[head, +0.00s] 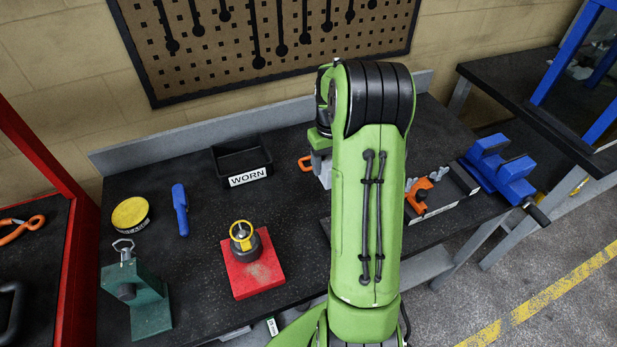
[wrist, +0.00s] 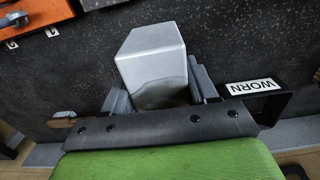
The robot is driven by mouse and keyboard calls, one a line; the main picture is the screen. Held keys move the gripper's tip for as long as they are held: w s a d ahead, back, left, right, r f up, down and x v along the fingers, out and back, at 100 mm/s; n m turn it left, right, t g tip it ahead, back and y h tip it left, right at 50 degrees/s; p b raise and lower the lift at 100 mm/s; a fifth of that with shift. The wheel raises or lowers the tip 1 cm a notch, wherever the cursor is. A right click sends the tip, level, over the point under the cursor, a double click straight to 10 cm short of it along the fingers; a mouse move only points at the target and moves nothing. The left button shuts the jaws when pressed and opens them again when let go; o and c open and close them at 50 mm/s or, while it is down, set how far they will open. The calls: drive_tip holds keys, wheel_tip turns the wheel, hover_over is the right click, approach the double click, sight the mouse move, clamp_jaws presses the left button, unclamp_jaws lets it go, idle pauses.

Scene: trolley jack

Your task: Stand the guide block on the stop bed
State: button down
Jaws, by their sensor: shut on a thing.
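The guide block, which I take to be the silver-grey block (wrist: 152,60), sits between the two grey fingers of my gripper (wrist: 158,88) in the wrist view. The fingers are shut on its sides. In the head view a small pale part of the block (head: 323,170) shows left of my green arm, which hides most of the gripper. I cannot tell how far the block is above the bench. The stop bed seems to be the dark, labelled plate (head: 445,194) right of my arm, with an orange stop (head: 422,196) and wing nuts; its left part is hidden.
A black tray marked WORN (head: 242,160) stands left of my gripper. A red plate (head: 255,276) with a yellow-ringed part, a green block (head: 148,297), a yellow disc (head: 130,213) and a blue tool (head: 180,209) lie further left. A blue vise (head: 497,170) is at the right edge.

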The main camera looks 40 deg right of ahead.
wheel_tip(320, 180, down, 9)
drive_tip(key=shift+s+f+b, duration=0.1)
drive_tip(key=shift+f+b, duration=0.1)
drive_tip(key=shift+b, duration=0.25)
drive_tip(key=shift+f, duration=0.1)
drive_tip(key=shift+c, duration=1.6)
unclamp_jaws()
drive_tip(key=shift+s, duration=0.1)
